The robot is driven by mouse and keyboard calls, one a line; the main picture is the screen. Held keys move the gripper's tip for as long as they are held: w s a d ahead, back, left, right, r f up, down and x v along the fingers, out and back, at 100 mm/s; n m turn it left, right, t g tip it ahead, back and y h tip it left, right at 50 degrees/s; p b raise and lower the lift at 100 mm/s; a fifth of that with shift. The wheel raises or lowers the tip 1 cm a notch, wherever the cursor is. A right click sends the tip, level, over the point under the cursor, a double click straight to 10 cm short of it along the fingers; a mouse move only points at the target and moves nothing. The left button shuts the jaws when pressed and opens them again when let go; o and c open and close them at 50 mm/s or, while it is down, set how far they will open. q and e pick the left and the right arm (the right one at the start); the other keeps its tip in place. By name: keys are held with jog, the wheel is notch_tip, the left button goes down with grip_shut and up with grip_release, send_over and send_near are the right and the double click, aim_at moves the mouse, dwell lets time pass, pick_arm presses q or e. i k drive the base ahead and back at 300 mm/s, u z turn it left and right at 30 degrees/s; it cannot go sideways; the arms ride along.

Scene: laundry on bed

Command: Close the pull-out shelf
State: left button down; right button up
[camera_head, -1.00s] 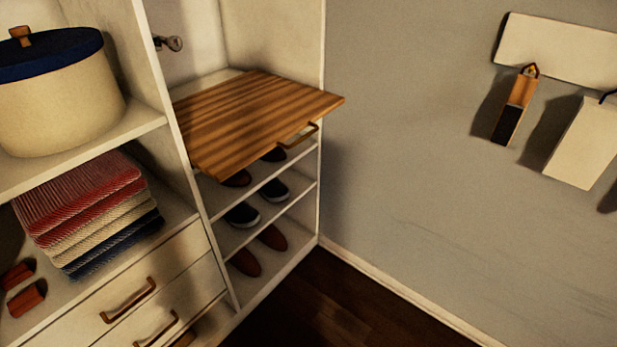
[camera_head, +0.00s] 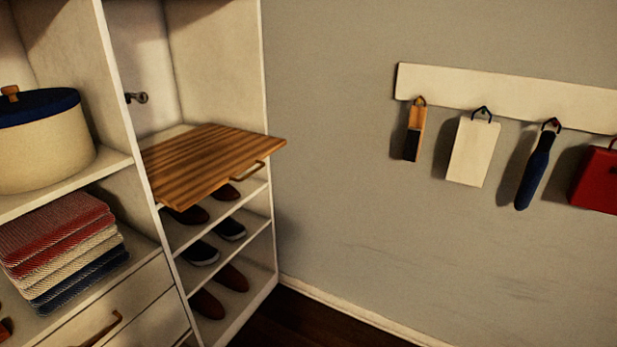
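The pull-out shelf (camera_head: 205,162) is a striped wooden board in the right-hand bay of a white closet unit. It is pulled out, its front edge sticking out past the unit's frame. A small handle (camera_head: 248,171) hangs at its front edge, toward the right. Neither of my grippers shows in this view, and nothing is touching the board.
Shoes (camera_head: 203,252) stand on racks below the board. A cream pot with a blue lid (camera_head: 45,140), folded cloths (camera_head: 62,245) and a drawer (camera_head: 125,315) are at left. A wall rail (camera_head: 510,98) holds several hanging items. Dark floor (camera_head: 290,320) shows at the bottom.

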aim_at(183, 170)
jog(key=z, duration=0.5)
jog(key=i, duration=0.55)
jog(key=z, duration=0.3)
